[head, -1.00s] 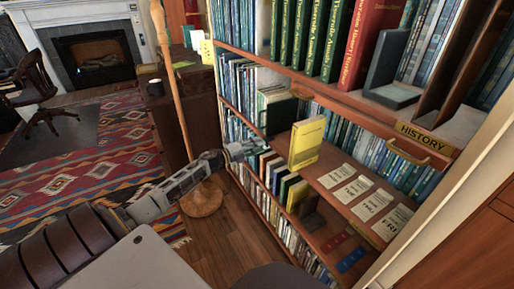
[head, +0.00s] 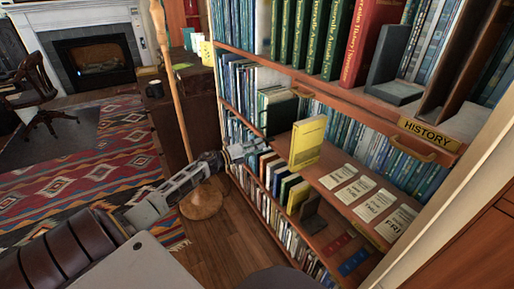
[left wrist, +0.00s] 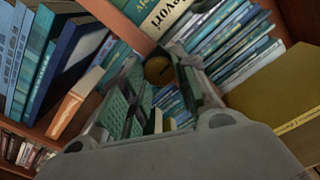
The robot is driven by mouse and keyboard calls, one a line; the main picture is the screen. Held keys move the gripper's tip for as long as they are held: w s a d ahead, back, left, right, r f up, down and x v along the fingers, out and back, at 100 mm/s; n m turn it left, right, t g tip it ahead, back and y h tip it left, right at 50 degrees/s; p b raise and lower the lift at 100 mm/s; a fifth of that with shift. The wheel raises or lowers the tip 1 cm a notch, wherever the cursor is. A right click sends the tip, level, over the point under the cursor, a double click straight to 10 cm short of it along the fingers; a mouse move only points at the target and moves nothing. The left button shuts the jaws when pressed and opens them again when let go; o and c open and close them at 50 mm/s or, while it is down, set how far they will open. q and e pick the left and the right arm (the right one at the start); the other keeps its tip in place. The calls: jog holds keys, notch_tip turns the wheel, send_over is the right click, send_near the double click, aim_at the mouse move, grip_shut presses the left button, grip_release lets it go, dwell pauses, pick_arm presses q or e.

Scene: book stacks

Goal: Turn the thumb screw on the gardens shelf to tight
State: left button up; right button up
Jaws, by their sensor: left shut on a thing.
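A round brass thumb screw (left wrist: 158,70) shows in the left wrist view between the tips of my left gripper's fingers (left wrist: 156,84). The fingers are shut on it, one on each side. In the head view my left gripper (head: 250,149) reaches to the front of the bookcase, at the left end of the middle shelf (head: 312,172). The thumb screw is too small or hidden to make out there. I cannot read how far it is turned. My right gripper is not in view.
A yellow book (head: 307,143) stands upright right of my left gripper, with several printed cards (head: 357,190) beyond it. A brass HISTORY plate (head: 426,133) is on the upper shelf edge. A wooden pole (head: 172,80) stands left of the bookcase. Wooden floor (head: 225,235) lies open below.

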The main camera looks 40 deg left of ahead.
pick_arm(q)
jog(key=shift+f, duration=0.15)
jog(key=o, duration=1)
jog(key=shift+s+a, duration=0.1)
jog(key=shift+s, duration=0.05)
jog(key=v, duration=1.1)
jog(key=shift+s, duration=0.35)
jog(key=shift+a, duration=0.15)
dwell(0.4)
